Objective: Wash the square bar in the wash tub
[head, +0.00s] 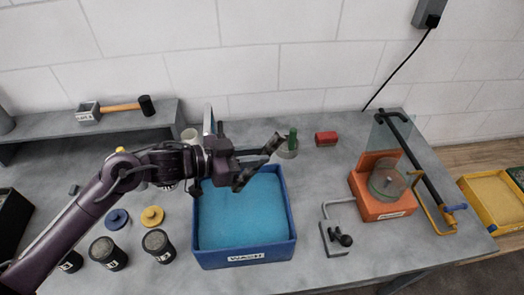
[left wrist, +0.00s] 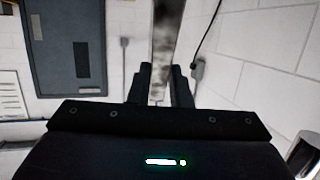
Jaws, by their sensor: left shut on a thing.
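The wash tub (head: 290,225) is a blue box labelled WASH, filled with light blue liquid, in the middle of the bench. My left gripper (head: 243,164) is above the back part of the tub. It is shut on the square bar (head: 272,145), a long grey, dark-mottled bar held tilted above the liquid. In the left wrist view the bar (left wrist: 167,45) stands up between the two black fingers (left wrist: 162,88). The fingers hide part of the bar. My right gripper is not in view.
An orange machine (head: 382,205) with a clear guard stands at the right. A small grey fixture (head: 334,238) sits right of the tub. Dark jars (head: 108,253) and yellow (head: 152,216) and blue lids (head: 117,219) lie at the left. A red block (head: 326,138) is behind.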

